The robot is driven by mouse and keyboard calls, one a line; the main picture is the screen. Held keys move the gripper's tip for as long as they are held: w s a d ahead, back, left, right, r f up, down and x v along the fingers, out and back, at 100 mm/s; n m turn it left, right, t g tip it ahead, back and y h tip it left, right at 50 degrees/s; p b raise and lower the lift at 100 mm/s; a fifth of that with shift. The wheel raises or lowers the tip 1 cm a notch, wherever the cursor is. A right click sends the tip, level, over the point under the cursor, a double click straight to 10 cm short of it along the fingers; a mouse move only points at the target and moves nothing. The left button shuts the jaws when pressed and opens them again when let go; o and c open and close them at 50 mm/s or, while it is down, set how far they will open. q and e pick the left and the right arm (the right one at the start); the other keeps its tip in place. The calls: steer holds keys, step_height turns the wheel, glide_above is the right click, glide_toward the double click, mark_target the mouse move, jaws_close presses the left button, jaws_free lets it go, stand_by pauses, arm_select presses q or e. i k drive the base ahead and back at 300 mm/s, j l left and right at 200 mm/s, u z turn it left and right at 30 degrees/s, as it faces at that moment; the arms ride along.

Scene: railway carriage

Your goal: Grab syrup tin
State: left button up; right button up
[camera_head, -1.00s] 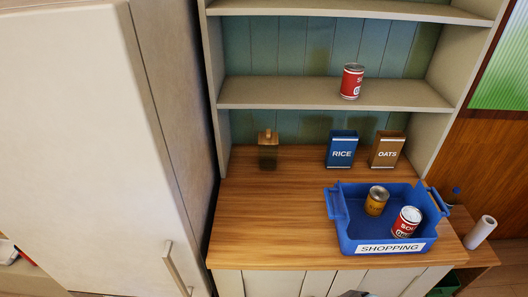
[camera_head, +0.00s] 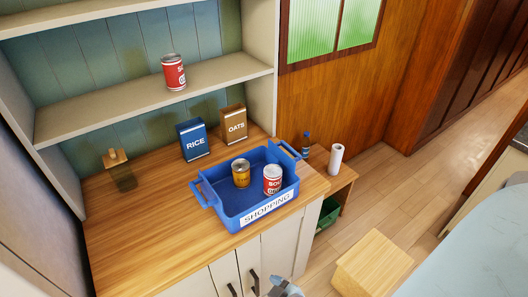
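A yellow-gold tin (camera_head: 241,173) stands upright inside the blue shopping basket (camera_head: 207,189), towards its back. Its label is too small to read, so I cannot confirm that it is the syrup tin. A red and white soup tin (camera_head: 272,180) stands upright in the same basket, just right of the gold tin. The basket rests on the wooden counter (camera_head: 140,235).
Another red tin (camera_head: 174,72) stands on the shelf (camera_head: 110,107). A rice box (camera_head: 193,141), an oats box (camera_head: 233,124) and a brown glass dispenser (camera_head: 119,170) stand behind. A low side table (camera_head: 333,185), a wooden stool (camera_head: 373,265) and a pale surface (camera_head: 475,250) lie right. The counter's left front is clear.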

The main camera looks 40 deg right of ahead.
mark_target(240, 167)
steer(key=z, duration=0.95)
